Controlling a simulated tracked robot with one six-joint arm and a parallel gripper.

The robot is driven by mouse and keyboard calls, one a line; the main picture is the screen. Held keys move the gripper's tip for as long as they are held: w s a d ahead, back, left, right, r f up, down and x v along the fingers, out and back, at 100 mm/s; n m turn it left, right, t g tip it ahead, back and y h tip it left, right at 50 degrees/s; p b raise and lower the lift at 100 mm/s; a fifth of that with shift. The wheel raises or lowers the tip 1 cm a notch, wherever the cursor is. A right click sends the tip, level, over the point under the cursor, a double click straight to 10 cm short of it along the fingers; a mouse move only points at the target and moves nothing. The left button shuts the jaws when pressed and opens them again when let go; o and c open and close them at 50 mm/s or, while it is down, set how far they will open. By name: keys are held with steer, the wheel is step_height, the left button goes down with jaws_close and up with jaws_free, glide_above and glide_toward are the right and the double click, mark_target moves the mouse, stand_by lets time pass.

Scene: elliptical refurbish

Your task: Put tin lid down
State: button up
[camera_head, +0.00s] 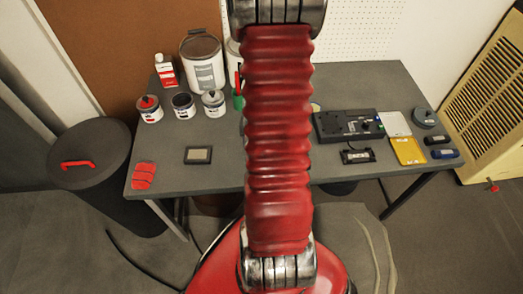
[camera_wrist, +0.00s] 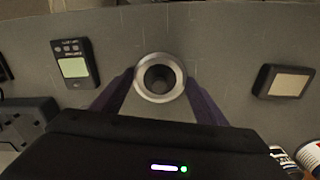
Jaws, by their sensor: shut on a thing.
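In the wrist view, my gripper (camera_wrist: 160,90) has its two dark fingers on either side of a round metal tin lid (camera_wrist: 160,77). The lid has a pale rim and a dark centre. My gripper is shut on it, with the grey tabletop behind. The gap between lid and tabletop is hard to judge. In the head view, my red arm hides my gripper and the lid. Three small tins stand on the left of the table: one with a red top (camera_head: 149,109), a dark-topped one (camera_head: 183,106) and a pale-topped one (camera_head: 214,103).
A large tin (camera_head: 203,62) and a red-and-white bottle (camera_head: 165,71) stand behind. A dark framed pad (camera_head: 198,155) and red pieces (camera_head: 143,175) lie at front left. A black box (camera_head: 347,125), a screened device (camera_head: 358,156) and a yellow tray (camera_head: 408,151) occupy the right.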

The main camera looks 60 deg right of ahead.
steer(key=shift+f, duration=0.45)
steer(key=shift+f, duration=0.1)
steer(key=o, duration=1)
steer(key=shift+r, duration=6.15)
